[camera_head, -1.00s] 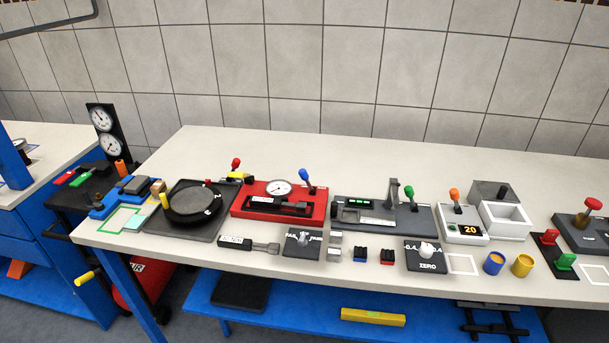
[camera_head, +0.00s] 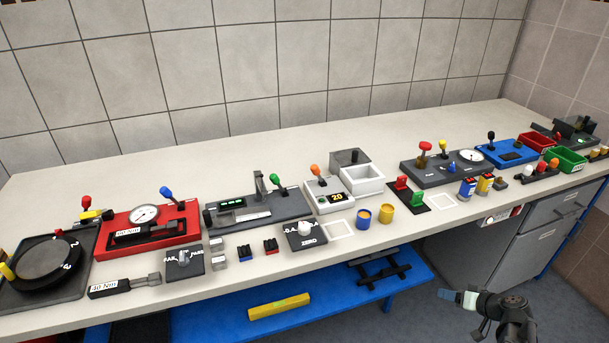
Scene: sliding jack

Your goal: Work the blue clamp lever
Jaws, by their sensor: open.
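The blue-knobbed clamp lever (camera_head: 167,192) stands upright, leaning slightly left, at the back right of the red torque fixture (camera_head: 185,222) with a round white dial (camera_head: 144,214). My gripper (camera_head: 443,294) is at the lower right, in front of the bench and below its top, pointing left. It is open, small in the picture, and far from the blue lever. Nothing is seen between its fingers.
A grey gauge fixture (camera_head: 235,217) with a green-knobbed lever stands right of the red fixture, a black turntable (camera_head: 43,258) left of it. A black torque tool (camera_head: 120,286) and the pass/fail switch block (camera_head: 184,263) lie in front. The back strip of bench is clear.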

